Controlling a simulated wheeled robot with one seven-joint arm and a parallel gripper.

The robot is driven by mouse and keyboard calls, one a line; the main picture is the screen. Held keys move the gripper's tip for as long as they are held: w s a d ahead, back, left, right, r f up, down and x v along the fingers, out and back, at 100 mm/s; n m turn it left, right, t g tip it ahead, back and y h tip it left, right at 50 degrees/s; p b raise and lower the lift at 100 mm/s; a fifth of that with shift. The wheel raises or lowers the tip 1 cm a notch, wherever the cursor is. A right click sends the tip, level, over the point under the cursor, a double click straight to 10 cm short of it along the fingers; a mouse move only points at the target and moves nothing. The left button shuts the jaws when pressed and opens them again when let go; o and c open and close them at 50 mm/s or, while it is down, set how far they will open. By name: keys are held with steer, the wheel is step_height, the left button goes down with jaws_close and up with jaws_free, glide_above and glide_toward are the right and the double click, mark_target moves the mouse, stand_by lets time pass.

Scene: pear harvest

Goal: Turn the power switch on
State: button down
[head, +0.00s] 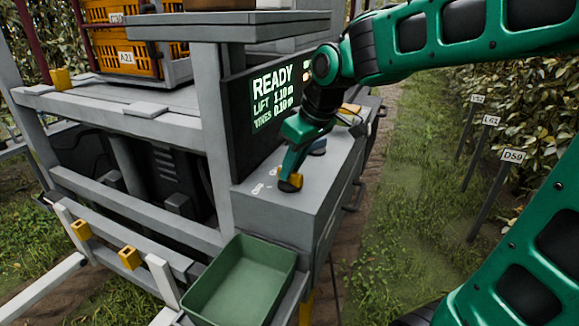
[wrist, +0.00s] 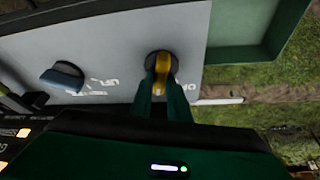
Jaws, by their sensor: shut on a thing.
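The power switch is a yellow knob on a dark round base, on top of the grey console (head: 262,207). The yellow knob (wrist: 161,70) sits between my gripper's fingers in the wrist view, and its yellow part (head: 290,182) also shows at the fingertips in the head view. My gripper (head: 291,176) is shut on the knob, pointing down at the console top. White lettering beside the knob is partly hidden by the fingers. The screen (head: 273,97) behind reads READY, LIFT 1.10 m and a second line.
A blue knob (wrist: 62,80) stands beside the yellow one on the console. A green tray (head: 240,280) hangs in front below the console. Orange crates (head: 125,52) stand on the rack at left. Grass and labelled plant rows lie to the right.

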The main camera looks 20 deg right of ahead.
steer(key=shift+w+r+m+t+h, duration=0.15)
steer(key=shift+m+t+h, duration=0.25)
steer(key=shift+m, duration=1)
steer(key=c, duration=1.7)
jaws_free()
steer(key=v, duration=1)
steer(key=shift+a+r, duration=0.15)
steer(key=shift+r, duration=0.15)
